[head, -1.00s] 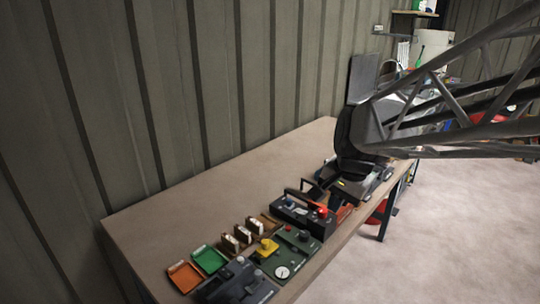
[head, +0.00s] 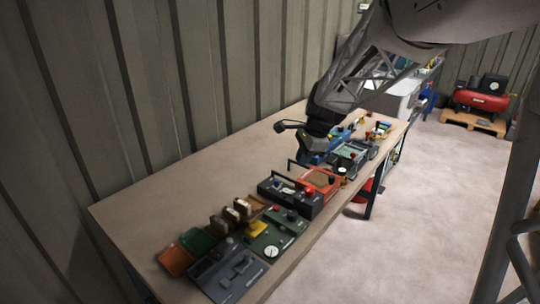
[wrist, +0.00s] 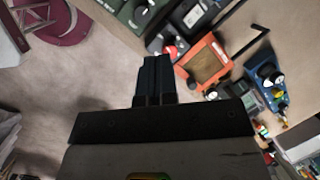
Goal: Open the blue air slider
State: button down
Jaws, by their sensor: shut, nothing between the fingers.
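The blue device (wrist: 267,84) shows in the wrist view to the right of the fingers, beyond an orange-red framed tray, with a white round part and dark fittings on it. Its slider's position is too small to tell. In the head view a blue part (head: 312,157) shows just under my arm's end, partly hidden by it. My gripper (wrist: 153,62) is shut and empty in the wrist view, apart from the blue device. In the head view my gripper (head: 313,140) hangs over the bench, its fingertips not clear.
The orange-red framed tray (head: 322,181), a dark box with a red button (head: 291,193) and a raised handle, and a green gauge box (head: 275,236) line the bench's front edge. A grey device (head: 352,153) stands to the right. The bench's rear (head: 180,182) is bare.

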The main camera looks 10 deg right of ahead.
jog(key=w+f+m+y, duration=0.1)
jog(key=w+f+m, duration=0.4)
jog(key=w, duration=0.7)
notch_tip(320, 180, down, 2)
jog(key=shift+d+f+m, duration=0.25)
jog(key=shift+m, duration=0.05)
jog(key=shift+f, duration=0.1)
send_near(280, 187)
jog(key=shift+x, duration=2.5)
jog(key=shift+w, duration=0.1)
